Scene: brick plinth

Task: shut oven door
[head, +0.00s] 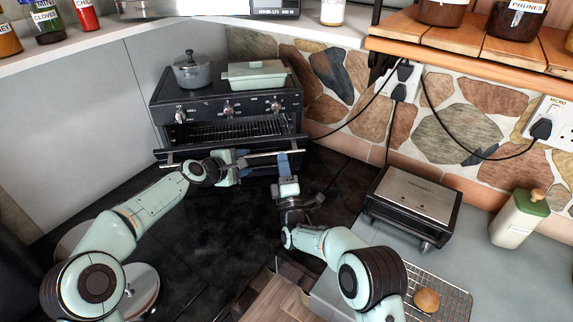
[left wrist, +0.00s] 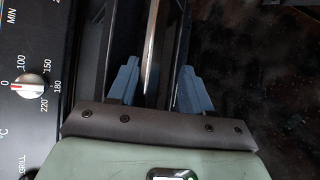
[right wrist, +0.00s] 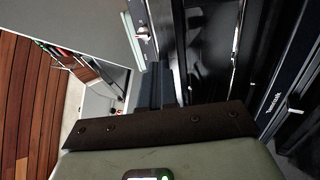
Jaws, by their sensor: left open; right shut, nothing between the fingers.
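The black oven (head: 165,110) stands in the back corner, with knobs along its front. Its door (head: 172,156) is hinged down and open, and the wire rack (head: 235,132) inside shows. A metal handle bar (head: 268,158) runs along the door's outer edge. My left gripper (head: 241,160) is at the handle. In the left wrist view, its blue fingers (left wrist: 155,88) are apart with the bar (left wrist: 151,50) between them. My right gripper (head: 284,165) is shut and empty near the handle's right part; its closed fingers (right wrist: 160,85) show in the right wrist view. I cannot tell whether it touches the door.
A grey pot (head: 192,70) and a pale lidded dish (head: 254,75) sit on the oven top. A toaster (head: 413,203) stands to the right, by a cooling rack (head: 455,302) with a bun (head: 427,300). The dark counter (head: 225,225) in front of the oven is mostly clear.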

